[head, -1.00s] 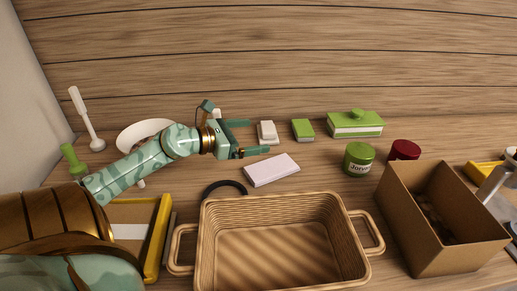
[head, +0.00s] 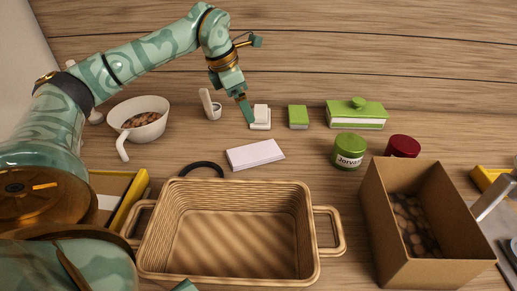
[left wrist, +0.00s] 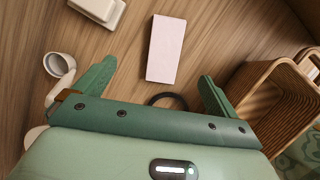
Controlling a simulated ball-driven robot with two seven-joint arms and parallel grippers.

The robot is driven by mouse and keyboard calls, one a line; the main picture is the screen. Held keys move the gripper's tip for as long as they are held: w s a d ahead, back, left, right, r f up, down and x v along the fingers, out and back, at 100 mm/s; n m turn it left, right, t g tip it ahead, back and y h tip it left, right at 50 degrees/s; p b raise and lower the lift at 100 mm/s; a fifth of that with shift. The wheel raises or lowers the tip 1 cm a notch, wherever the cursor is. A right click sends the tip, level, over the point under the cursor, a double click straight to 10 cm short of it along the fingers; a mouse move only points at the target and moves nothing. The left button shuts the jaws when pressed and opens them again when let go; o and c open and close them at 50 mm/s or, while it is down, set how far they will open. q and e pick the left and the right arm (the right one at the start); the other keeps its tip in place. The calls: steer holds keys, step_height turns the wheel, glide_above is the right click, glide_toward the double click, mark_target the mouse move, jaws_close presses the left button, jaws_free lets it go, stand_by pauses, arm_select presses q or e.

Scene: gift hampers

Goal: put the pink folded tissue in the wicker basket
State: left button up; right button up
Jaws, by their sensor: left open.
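The pink folded tissue (head: 255,154) is a flat pale pink block lying on the table just behind the wicker basket (head: 313,235). The basket is light brown with two side handles and looks empty inside. My left gripper (head: 245,110) points down, beyond and above the tissue, near a small white object. In the left wrist view my left gripper (left wrist: 157,70) is open with nothing between its fingers. The tissue (left wrist: 166,48) lies ahead of them, apart from both. The basket (left wrist: 262,92) is at the right there. My right gripper is not in view.
A white bowl (head: 120,112) with brown contents is at the left. A white object (head: 260,117), a green block (head: 298,117), a green lidded box (head: 357,112), a green jar (head: 349,150) and a dark red jar (head: 403,147) stand behind. A cardboard box (head: 435,271) is at the right.

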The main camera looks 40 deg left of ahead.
arm_select(q)
step_height(320, 180, down, 3)
steer(key=s+g+b, duration=0.1)
steer(key=b, duration=0.3)
glide_above(255, 151)
steer(key=s, duration=0.2)
steer(key=shift+n, duration=0.4)
steer(key=f, duration=0.4)
steer(key=a+f, duration=0.1)
steer(key=f, duration=0.2)
steer(key=shift+w, duration=0.25)
steer(key=shift+x, duration=0.85)
steer(key=b+x, duration=0.2)
steer(key=x, duration=0.2)
steer(key=shift+s+d, duration=0.1)
steer(key=shift+s, duration=0.1)
steer(key=shift+w+f, duration=0.15)
steer(key=shift+f, duration=0.25)
steer(key=shift+r, duration=0.15)
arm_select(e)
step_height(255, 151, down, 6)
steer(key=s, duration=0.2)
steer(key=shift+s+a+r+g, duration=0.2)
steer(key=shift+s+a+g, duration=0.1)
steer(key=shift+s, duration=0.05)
arm_select(q)
steer(key=c, duration=1.1)
